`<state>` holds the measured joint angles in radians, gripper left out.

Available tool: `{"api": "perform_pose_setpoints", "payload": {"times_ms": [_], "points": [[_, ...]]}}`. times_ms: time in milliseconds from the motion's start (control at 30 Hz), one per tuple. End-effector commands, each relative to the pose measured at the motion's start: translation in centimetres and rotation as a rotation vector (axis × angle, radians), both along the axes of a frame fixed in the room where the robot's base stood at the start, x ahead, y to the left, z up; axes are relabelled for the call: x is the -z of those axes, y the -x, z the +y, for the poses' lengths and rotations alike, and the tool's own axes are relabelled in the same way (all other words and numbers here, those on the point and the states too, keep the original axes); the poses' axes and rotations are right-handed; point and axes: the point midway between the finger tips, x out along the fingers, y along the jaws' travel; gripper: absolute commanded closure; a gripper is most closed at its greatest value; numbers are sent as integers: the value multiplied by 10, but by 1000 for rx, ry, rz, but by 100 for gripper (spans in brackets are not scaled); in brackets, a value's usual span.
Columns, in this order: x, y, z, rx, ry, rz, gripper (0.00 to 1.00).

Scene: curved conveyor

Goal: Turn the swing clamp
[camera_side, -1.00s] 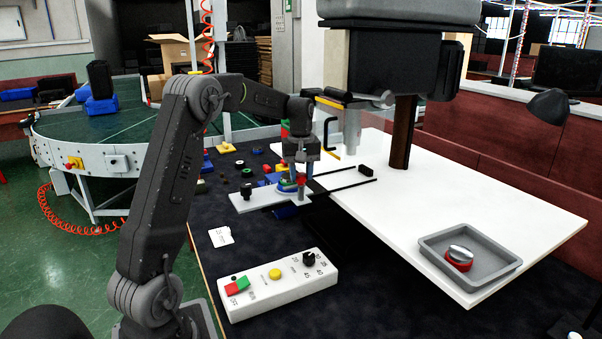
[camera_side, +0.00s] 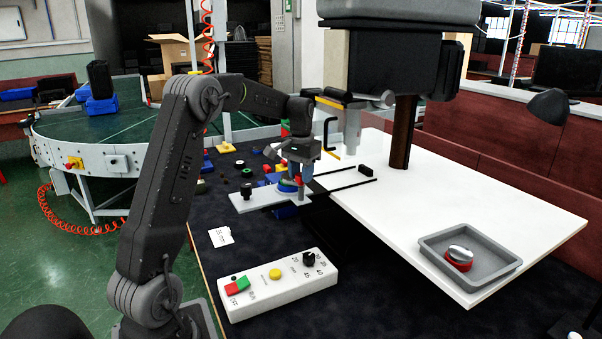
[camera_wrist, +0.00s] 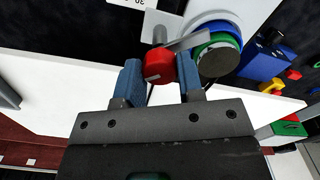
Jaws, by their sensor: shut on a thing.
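The swing clamp shows in the wrist view as a grey arm (camera_wrist: 192,42) with a red end (camera_wrist: 157,67). The arm reaches over the edge of a round stack of blue, green and grey pieces (camera_wrist: 218,55). My gripper (camera_wrist: 160,78) has its two blue fingers on either side of the red end and is shut on it. In the side view my gripper (camera_side: 300,172) is low over the grey fixture plate (camera_side: 265,200), beside the blue and green round stack (camera_side: 288,184). There the fingers partly hide the clamp.
A white table (camera_side: 400,220) with a grey tray (camera_side: 430,248) is to the right. A white control box (camera_side: 280,285) with buttons is in front. Loose coloured parts (camera_side: 245,172) lie behind the fixture. A black machine head (camera_side: 395,65) hangs close to my gripper's right.

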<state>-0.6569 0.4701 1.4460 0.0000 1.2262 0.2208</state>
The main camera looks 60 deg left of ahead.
Motion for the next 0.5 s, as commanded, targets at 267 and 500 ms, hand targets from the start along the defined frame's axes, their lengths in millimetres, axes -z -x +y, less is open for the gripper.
{"api": "perform_pose_setpoints", "payload": {"times_ms": [267, 500], "points": [[-1, 0, 0, 260, -1, -3, 89], [-1, 0, 0, 465, -2, -2, 89]]}}
